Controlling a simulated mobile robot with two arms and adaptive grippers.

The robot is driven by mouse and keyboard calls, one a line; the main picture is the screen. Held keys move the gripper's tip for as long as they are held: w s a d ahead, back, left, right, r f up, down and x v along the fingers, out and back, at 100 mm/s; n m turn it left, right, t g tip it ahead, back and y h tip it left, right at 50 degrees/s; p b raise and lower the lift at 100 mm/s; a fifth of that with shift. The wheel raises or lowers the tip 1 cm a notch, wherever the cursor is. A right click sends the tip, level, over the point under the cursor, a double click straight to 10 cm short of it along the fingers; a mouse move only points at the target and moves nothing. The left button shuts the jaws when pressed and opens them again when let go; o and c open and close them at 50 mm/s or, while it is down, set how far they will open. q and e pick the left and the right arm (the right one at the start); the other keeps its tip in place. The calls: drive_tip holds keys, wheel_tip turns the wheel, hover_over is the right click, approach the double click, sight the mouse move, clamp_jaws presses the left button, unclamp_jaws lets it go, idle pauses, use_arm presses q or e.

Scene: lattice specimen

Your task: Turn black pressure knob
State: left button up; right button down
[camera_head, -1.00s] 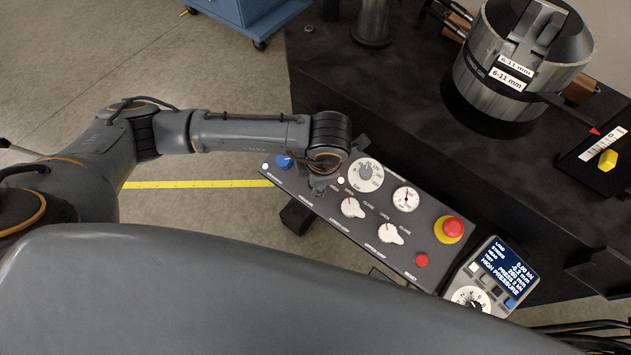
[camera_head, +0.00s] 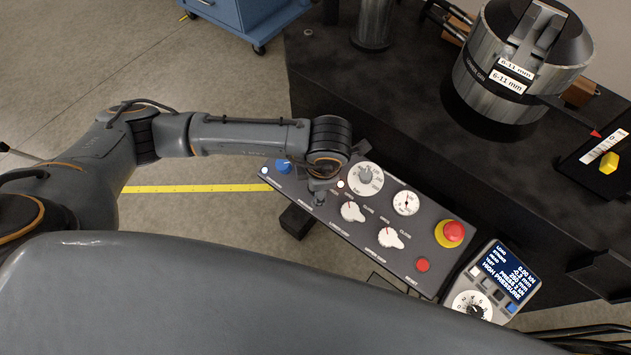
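The grey control panel (camera_head: 322,222) slopes from upper left to lower right and carries blue, white and red controls. My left gripper (camera_head: 319,197) points down over its left part, beside the blue knob (camera_head: 284,166). Its fingertips are small, dark and close to the panel face. Whether they are open, or touch anything, cannot be told. Any black knob under the gripper and wrist is hidden. A dark-centred knob on a white dial (camera_head: 473,307) shows on the display unit at lower right, away from the gripper. My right gripper is not in view.
White knobs (camera_head: 352,212) (camera_head: 390,238), a grey-centred dial (camera_head: 364,179), a gauge (camera_head: 407,202) and a red emergency button (camera_head: 453,231) crowd the panel. The display unit (camera_head: 512,267) reads HIGH PRESSURE. The black machine table (camera_head: 400,90) bears a metal cylinder (camera_head: 500,85).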

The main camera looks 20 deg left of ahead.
use_arm(q)
wheel_tip(320, 180, up, 12)
drive_tip(key=s+d, duration=0.1)
drive_tip(key=shift+s+d, duration=0.3)
drive_tip(key=shift+d, duration=0.1)
drive_tip(key=shift+f, duration=0.15)
idle(0.4)
